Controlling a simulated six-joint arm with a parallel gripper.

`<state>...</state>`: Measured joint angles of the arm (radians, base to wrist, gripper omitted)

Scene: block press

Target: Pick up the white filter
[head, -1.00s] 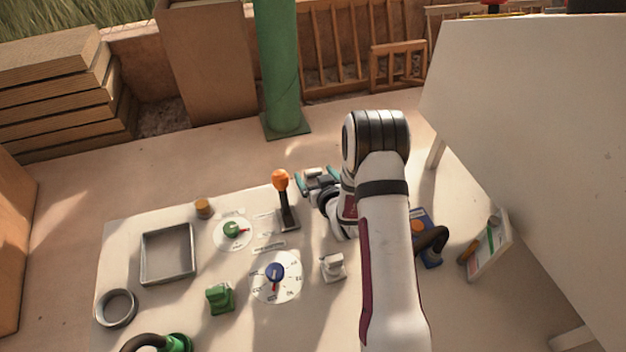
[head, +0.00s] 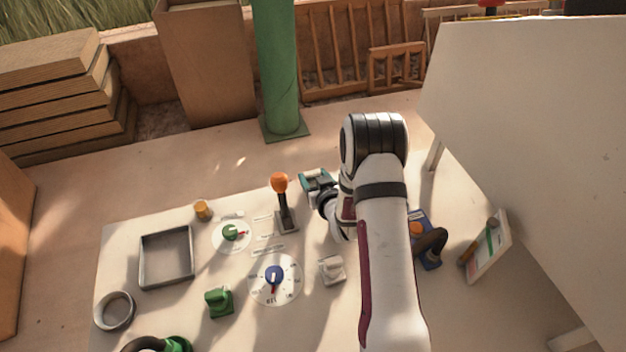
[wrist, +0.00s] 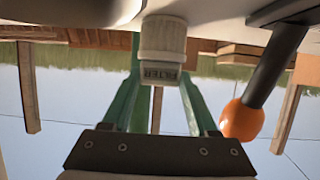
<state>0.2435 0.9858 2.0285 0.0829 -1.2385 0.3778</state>
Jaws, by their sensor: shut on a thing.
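The white filter (wrist: 162,45), a ribbed round body with a lettered block reading "FILTER", is between my green fingers in the wrist view. My gripper (wrist: 160,80) is shut on it, with one finger at each side. In the head view, my gripper (head: 317,181) is at the back right edge of the table, just right of the orange-topped lever. The filter cannot be made out there. In the wrist view, the filter meets the pale surface along the top; I cannot tell whether it is lifted clear.
The orange-topped lever (head: 281,195) stands close by; its ball also shows in the wrist view (wrist: 241,121). A white block (head: 332,268), blue dial (head: 275,272), green dial (head: 231,231), green block (head: 219,301) and metal tray (head: 166,284) occupy the table (head: 130,228).

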